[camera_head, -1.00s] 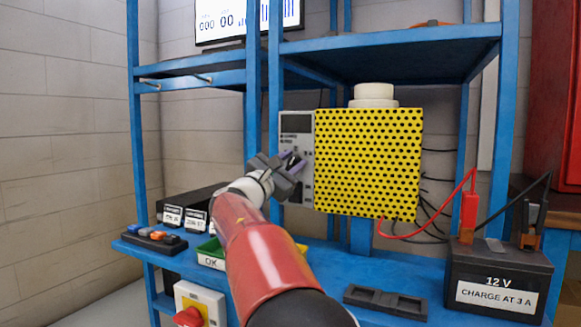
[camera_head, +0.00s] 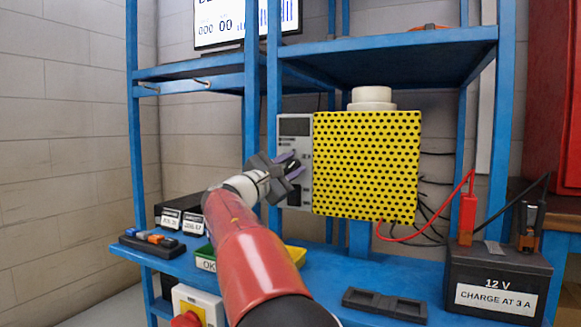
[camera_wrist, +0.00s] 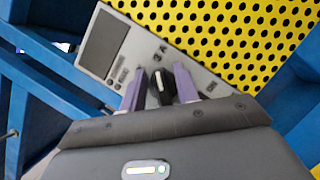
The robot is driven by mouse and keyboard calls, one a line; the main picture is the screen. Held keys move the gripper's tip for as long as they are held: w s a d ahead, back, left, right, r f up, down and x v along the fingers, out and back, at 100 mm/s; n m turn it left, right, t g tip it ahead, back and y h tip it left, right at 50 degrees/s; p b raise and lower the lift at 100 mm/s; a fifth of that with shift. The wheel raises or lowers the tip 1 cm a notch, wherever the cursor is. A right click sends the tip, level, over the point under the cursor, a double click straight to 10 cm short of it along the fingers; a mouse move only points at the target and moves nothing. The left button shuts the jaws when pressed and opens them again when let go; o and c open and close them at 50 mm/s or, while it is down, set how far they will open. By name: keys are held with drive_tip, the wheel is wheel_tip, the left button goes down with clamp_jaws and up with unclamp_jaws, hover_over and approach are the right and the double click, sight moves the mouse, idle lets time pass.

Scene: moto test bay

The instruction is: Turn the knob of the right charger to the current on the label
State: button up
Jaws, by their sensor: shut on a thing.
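The charger (camera_head: 295,127) is a grey panel with a dark screen, left of a yellow perforated plate; it also shows in the wrist view (camera_wrist: 118,52). Its black knob (camera_wrist: 161,88) has a white pointer line and sits between the two purple fingers of my gripper (camera_wrist: 160,86). My gripper (camera_head: 291,165) is shut on the knob. The label (camera_head: 496,299) on the black 12 V battery (camera_head: 470,262) reads "CHARGE AT 3 A".
The yellow perforated plate (camera_head: 367,165) stands close right of the gripper. Blue rack posts (camera_head: 273,70) rise just left of the charger. Red and black clamps (camera_head: 467,218) with cables sit on the battery. A dark tray (camera_head: 385,304) lies on the bench, and a red switch (camera_head: 186,320) is low left.

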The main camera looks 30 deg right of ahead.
drive_tip(key=o, duration=0.6)
drive_tip(key=shift+w+f, duration=0.1)
drive_tip(key=shift+o, duration=0.2)
drive_tip(key=b+v, duration=0.1)
drive_tip(key=v, duration=0.7)
